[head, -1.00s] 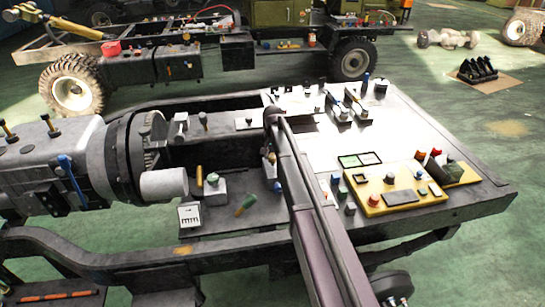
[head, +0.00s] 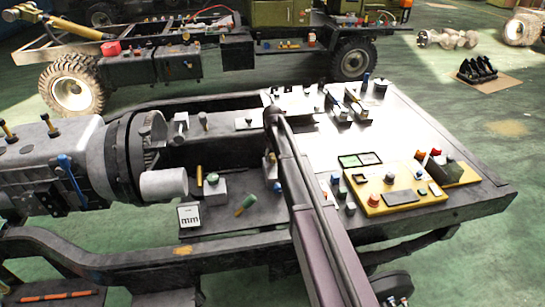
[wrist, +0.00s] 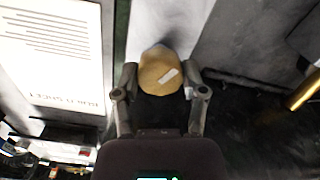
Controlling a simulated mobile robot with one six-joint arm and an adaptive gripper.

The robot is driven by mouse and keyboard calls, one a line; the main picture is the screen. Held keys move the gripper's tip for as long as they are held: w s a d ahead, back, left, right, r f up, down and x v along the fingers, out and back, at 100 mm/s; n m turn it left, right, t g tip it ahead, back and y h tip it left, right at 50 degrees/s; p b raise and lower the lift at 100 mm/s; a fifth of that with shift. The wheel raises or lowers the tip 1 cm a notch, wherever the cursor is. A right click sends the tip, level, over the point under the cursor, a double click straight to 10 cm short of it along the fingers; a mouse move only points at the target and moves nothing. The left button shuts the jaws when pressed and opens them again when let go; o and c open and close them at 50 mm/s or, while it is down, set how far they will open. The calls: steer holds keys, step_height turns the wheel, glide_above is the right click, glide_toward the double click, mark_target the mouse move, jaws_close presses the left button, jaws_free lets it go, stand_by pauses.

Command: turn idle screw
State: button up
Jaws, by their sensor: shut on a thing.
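The idle screw shows in the wrist view as a round, brass-coloured head (wrist: 158,72) with a white mark slanting across it. It sits in front of a pale grey block (wrist: 168,24). My gripper (wrist: 160,84) has one finger on each side of the head and is shut on it. In the head view my arm crosses the middle of the bench, and the gripper and screw are hidden or too small to make out there.
A white printed sheet (wrist: 52,50) lies left of the screw in the wrist view, and a brass rod (wrist: 305,92) is at right. In the head view, a green-tipped knob (head: 245,205), a white gauge card (head: 190,216) and a yellow control box (head: 400,194) stand near my arm.

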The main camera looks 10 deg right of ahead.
stand_by(0.3)
steer(key=o, duration=1.1)
steer(key=shift+o, duration=0.2)
